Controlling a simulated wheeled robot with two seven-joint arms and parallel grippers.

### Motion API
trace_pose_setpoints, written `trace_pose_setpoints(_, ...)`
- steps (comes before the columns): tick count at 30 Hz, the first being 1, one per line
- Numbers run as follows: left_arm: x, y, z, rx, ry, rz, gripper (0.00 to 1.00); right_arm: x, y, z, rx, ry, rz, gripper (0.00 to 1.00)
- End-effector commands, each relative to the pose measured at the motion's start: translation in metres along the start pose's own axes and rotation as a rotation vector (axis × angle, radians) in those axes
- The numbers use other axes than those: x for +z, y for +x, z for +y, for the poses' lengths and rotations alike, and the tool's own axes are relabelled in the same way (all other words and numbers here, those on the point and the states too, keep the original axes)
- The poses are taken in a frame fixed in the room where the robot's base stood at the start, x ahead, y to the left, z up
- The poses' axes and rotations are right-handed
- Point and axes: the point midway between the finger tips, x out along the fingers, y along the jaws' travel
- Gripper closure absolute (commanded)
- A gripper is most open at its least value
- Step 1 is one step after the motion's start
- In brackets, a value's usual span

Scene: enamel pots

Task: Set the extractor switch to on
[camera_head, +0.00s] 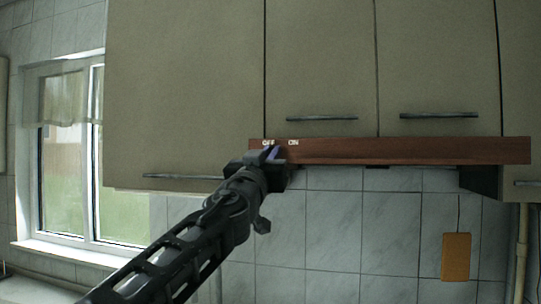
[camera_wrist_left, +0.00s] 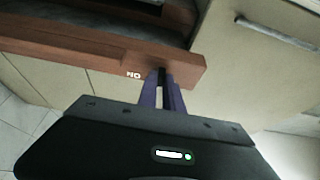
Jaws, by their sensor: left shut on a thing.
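The extractor (camera_head: 410,151) has a reddish-brown front panel under the cupboards, with white OFF and ON labels at its left end. My left gripper (camera_head: 271,152) is at the panel, just below the OFF label and left of ON. In the left wrist view the purple fingers of the gripper (camera_wrist_left: 161,84) are closed around a small dark switch (camera_wrist_left: 161,73) on the panel edge. The switch is mostly hidden between the fingers. The ON label shows upside down beside them. My right gripper is in neither view.
Beige cupboards (camera_head: 320,60) with grey bar handles hang above the panel. A window (camera_head: 75,150) is at the left. A wooden board (camera_head: 456,257) hangs on the tiled wall at the lower right. The wall below the extractor is mostly clear.

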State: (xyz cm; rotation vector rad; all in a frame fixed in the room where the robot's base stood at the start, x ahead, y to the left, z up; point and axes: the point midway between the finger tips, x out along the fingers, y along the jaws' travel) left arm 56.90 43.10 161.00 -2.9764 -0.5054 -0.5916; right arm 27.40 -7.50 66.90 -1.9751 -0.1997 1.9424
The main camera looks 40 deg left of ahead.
Motion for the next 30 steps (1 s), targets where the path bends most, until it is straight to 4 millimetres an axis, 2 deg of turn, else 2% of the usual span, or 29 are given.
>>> trace_pose_setpoints(7,0.001,-0.001,0.021,0.003,-0.003,0.003,1.0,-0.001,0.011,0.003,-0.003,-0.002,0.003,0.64)
trace_pose_setpoints(16,-0.001,0.0,0.022,0.001,-0.001,0.001,1.0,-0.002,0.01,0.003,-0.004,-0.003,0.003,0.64)
trace_pose_setpoints(17,-0.001,0.0,0.022,0.001,-0.001,0.001,0.87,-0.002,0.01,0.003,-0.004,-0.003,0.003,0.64)
trace_pose_setpoints(24,-0.001,0.0,0.022,0.001,-0.001,0.001,0.68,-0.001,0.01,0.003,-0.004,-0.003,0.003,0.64)
trace_pose_setpoints(30,0.0,0.0,0.022,0.001,0.0,0.001,0.67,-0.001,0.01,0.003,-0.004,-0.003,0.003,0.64)
